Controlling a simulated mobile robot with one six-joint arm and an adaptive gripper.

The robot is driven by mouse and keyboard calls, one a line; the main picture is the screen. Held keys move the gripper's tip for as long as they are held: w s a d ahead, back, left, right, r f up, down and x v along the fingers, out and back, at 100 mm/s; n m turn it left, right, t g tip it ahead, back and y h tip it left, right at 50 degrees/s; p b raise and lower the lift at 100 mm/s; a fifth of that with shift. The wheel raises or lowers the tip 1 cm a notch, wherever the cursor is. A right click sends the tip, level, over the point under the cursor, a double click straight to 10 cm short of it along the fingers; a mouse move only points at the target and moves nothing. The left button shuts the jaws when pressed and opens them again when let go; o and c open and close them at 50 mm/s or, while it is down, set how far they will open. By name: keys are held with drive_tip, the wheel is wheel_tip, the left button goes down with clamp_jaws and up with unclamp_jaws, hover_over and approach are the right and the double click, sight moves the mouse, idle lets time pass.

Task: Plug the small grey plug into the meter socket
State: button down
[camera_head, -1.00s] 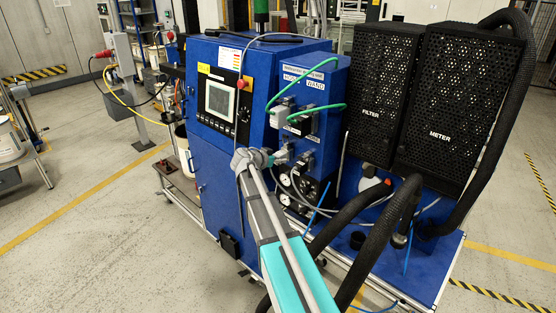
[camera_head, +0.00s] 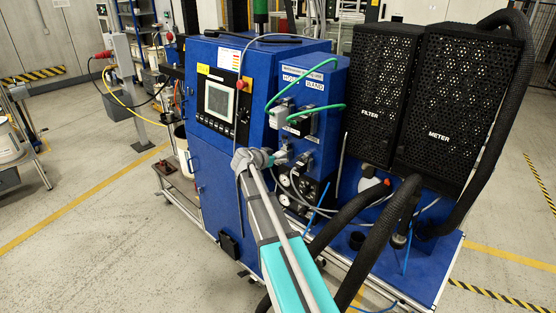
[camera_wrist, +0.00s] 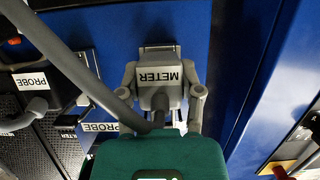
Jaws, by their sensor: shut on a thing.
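My gripper (camera_wrist: 163,92) is shut on a small grey plug (camera_wrist: 158,99), one finger on each side of its body. The plug bears a METER label that reads upside down in the wrist view. A grey cable runs back from it over my wrist. Its front faces a grey socket fitting (camera_wrist: 158,48) on the blue panel, directly ahead and in line. The plug and the fitting look very close; I cannot tell whether they touch or how deep the plug sits. In the head view my gripper (camera_head: 280,157) is at the cabinet's right-hand panel, and the plug is hard to make out.
Other plugs (camera_head: 283,115) with green cables sit above my gripper on the blue cabinet (camera_head: 226,175). PROBE labels (camera_wrist: 30,80) and connectors show left in the wrist view. Black FILTER and METER housings (camera_head: 459,100) and thick black hoses (camera_head: 348,212) stand to the right.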

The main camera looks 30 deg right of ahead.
drive_tip(key=shift+d, duration=0.1)
drive_tip(key=shift+c, duration=0.8)
unclamp_jaws()
drive_tip(key=p+v, duration=0.3)
drive_tip(key=v, duration=0.6)
idle(0.5)
idle(0.5)
